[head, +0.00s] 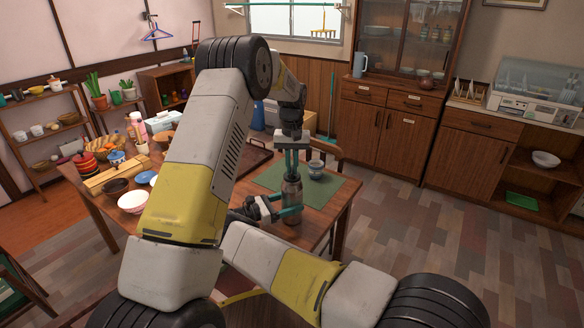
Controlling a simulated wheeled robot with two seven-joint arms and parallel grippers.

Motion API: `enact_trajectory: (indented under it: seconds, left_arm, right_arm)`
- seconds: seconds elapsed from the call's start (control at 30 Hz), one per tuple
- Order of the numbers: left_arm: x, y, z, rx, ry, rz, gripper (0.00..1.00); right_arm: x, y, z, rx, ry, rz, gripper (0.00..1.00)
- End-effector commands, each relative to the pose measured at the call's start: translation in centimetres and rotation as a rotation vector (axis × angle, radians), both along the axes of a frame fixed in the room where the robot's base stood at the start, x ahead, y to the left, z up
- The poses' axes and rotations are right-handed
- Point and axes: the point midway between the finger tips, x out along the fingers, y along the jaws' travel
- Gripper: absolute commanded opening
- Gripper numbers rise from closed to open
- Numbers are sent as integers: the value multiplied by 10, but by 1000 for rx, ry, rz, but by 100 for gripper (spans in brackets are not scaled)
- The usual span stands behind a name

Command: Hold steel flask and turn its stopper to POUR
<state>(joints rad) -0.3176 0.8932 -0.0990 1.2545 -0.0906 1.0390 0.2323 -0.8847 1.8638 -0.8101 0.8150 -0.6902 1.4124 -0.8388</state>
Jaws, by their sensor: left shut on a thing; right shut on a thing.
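The steel flask (292,193) stands upright near the front right of the wooden table, over a green mat (325,193). My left gripper (291,172) comes down from above and is shut on the flask's top, where the stopper sits. The stopper is mostly hidden by the fingers, and its turn position cannot be read. My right gripper (284,212) reaches in low from the left side and is shut around the flask's body. Whether the flask's base touches the mat is hard to tell.
A patterned cup (316,168) stands close behind and right of the flask. A chair back (325,151) stands behind the table. The floor to the right is clear.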

Motion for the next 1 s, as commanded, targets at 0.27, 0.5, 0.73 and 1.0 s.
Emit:
enact_trajectory:
  seconds: [0.27,0.5,0.73,1.0]
  left_arm:
    - [1,-1,2,-3,-6,0,19]
    - [1,-1,1,-2,-2,-1,32]
    - [1,0,7,-1,-2,-1,32]
    - [1,-1,57,-2,-7,-1,32]
  right_arm:
    - [-1,1,-1,2,1,1,0]
    - [-1,1,-1,2,1,1,0]
    - [0,1,-1,2,1,0,0]
    - [0,1,-1,2,1,1,0]
